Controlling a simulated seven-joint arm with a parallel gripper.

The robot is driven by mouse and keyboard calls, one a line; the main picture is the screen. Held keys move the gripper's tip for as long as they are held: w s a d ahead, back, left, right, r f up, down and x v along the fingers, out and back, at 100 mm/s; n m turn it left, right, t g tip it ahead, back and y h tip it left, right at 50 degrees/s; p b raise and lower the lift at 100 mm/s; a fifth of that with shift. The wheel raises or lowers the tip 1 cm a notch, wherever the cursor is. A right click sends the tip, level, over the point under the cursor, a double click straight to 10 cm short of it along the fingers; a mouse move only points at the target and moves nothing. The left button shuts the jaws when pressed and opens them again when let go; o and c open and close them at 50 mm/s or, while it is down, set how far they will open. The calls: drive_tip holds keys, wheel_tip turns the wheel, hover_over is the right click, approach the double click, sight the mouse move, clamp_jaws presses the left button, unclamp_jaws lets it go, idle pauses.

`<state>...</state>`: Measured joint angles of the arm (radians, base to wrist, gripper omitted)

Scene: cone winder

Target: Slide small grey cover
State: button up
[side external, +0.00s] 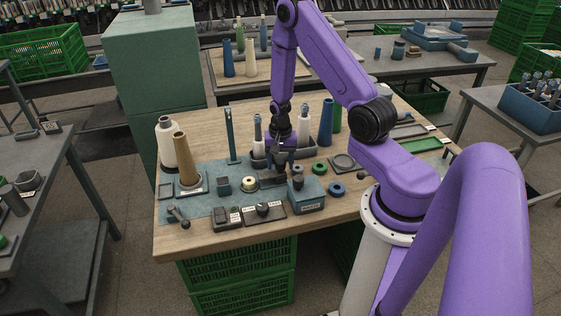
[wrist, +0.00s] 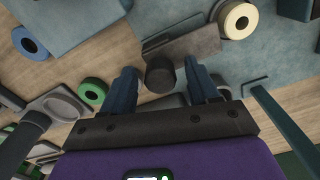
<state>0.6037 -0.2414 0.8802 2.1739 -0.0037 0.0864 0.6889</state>
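The small grey cover is a flat grey plate (wrist: 190,44) with a round dark knob (wrist: 160,74) at its near edge in the wrist view. In the side view the plate (side external: 271,182) shows only partly, below my gripper. My gripper (wrist: 162,88) points down over it, with one blue-grey finger on each side of the knob. A narrow gap shows between the knob and each finger, so the fingers look open around it. In the side view my gripper (side external: 281,170) hides the knob.
A blue-grey box (side external: 307,196) stands close by on the right. A cream ring (side external: 249,185), a green ring (side external: 320,168) and a blue ring (side external: 337,188) lie around. A thin blue post (side external: 231,137) and a tan cone (side external: 186,160) stand to the left. A dark plate with a knob (side external: 264,210) lies in front.

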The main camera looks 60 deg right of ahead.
sight(264, 175)
clamp_jaws()
drive_tip(key=shift+w+a, duration=1.95)
drive_tip(key=shift+o, duration=0.6)
unclamp_jaws()
drive_tip(key=shift+a, duration=0.1)
drive_tip(key=shift+r, duration=0.1)
wheel_tip(264, 175, up, 17)
drive_tip(key=shift+r, duration=0.15)
